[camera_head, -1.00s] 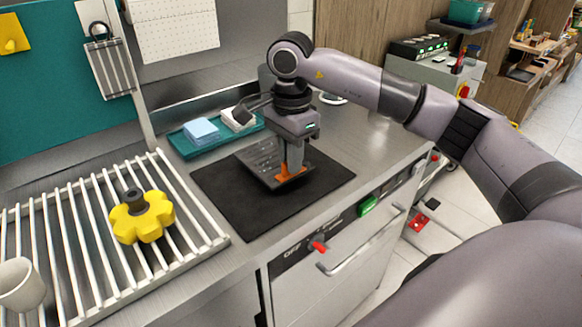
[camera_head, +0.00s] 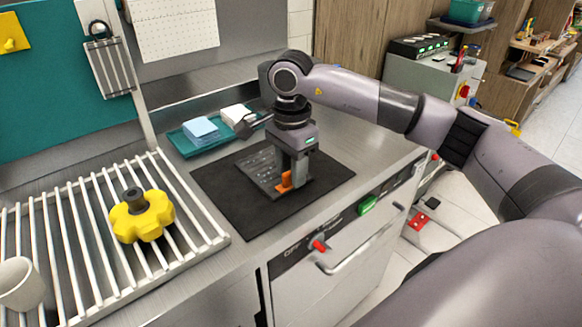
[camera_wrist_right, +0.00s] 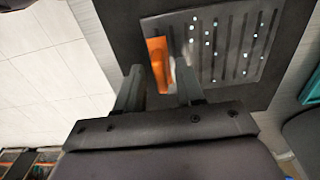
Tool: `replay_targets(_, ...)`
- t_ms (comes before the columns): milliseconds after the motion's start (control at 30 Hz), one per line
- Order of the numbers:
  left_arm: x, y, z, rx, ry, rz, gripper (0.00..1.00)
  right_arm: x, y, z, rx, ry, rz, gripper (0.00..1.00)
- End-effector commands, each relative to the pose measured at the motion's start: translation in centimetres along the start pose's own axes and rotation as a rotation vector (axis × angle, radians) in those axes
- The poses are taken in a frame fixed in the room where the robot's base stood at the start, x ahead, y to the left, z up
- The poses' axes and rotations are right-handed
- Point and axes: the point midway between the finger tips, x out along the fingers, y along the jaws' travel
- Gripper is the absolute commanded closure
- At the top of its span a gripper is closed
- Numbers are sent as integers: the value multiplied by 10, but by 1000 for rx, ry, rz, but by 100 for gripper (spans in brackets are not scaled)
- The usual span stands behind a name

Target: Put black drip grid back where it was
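The black drip grid (camera_head: 262,171) is a dark slotted plate with an orange tab (camera_head: 285,182). It lies apparently flat on the black mat (camera_head: 236,212) on the steel counter. In the right wrist view the grid (camera_wrist_right: 228,45) shows rows of slots, with light specks through some. My right gripper (camera_head: 292,186) is low over the mat at the grid's near end. Its fingers (camera_wrist_right: 158,82) are apart, one each side of the orange tab, with a gap visible. Part of the tab is hidden by the fingers in the head view. My left gripper is not in view.
A teal tray (camera_head: 181,146) with blue and white cloths stands behind the mat. A white slatted rack (camera_head: 80,215) at left bears a yellow knob (camera_head: 142,217) and a white cup (camera_head: 20,284). The counter's front edge has a red knob (camera_head: 319,246) and handle below.

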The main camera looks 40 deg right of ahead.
Motion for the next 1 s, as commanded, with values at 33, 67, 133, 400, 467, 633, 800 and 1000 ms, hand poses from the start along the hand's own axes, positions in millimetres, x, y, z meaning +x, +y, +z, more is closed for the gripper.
replay_targets(33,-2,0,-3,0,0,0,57,-5,0,0,0,0,-2,62)
replay_targets(67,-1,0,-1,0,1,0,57,-8,-1,0,0,0,-3,62)
replay_targets(133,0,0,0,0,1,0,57,-18,-1,0,0,-1,-6,62)
replay_targets(400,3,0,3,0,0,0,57,-79,-1,0,-1,-1,-6,62)
replay_targets(467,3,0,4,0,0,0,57,-92,-1,1,-1,-2,-6,62)
replay_targets(633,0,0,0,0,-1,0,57,-115,-1,0,0,1,-3,62)
replay_targets(800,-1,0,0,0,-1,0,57,-122,0,0,0,-1,-1,62)
replay_targets(1000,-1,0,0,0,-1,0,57,-122,0,0,0,-1,0,62)
